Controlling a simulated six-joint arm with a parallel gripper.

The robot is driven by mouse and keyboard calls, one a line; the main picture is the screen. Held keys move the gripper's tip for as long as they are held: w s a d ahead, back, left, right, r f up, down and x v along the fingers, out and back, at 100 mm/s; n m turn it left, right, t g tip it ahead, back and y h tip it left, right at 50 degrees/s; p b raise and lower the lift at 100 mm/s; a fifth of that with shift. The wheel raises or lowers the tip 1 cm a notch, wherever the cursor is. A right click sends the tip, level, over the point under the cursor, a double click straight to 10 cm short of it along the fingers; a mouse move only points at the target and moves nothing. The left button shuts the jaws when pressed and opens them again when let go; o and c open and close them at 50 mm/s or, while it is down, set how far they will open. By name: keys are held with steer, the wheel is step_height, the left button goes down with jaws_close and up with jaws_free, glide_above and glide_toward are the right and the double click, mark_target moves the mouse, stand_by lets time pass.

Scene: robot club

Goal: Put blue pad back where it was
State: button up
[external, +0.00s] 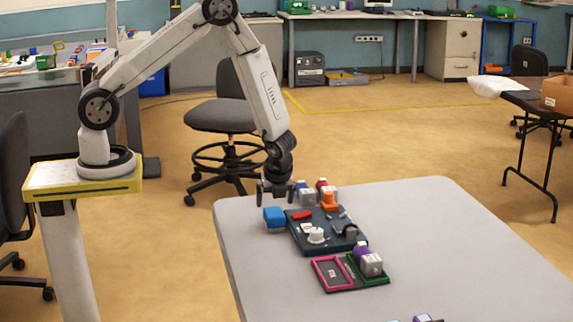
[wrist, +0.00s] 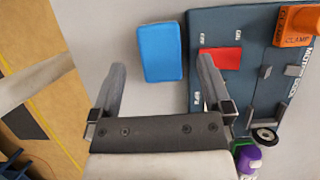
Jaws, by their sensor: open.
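The blue pad (external: 274,217) lies on the grey table just left of the dark blue board (external: 300,241). In the wrist view the blue pad (wrist: 160,50) is a flat blue rectangle, with a narrow gap between it and the board (wrist: 205,22).
The board carries a red piece (wrist: 224,57), an orange clamp (wrist: 296,26) and a white knob (external: 316,235). Grey blocks with coloured tops (external: 307,196) stand behind it. Pink (external: 331,272) and green frames lie in front. The table's right side (external: 455,240) is clear.

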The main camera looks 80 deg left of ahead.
steer(key=v, duration=0.8)
steer(key=shift+r, duration=0.2)
steer(key=shift+s+d, duration=0.1)
stand_by(0.3)
steer(key=s+d+r+n+t+h, duration=0.1)
steer(key=s+d+r+n+h, duration=0.1)
steer(key=n, duration=0.7)
steer(key=s+d+r+n+t+h, duration=0.1)
steer(key=s+d+r+n+h, duration=0.1)
steer(key=s+d+r+n, duration=0.2)
steer(key=s+r+n, duration=0.3)
steer(key=s+n, duration=0.2)
steer(key=shift+t, duration=0.3)
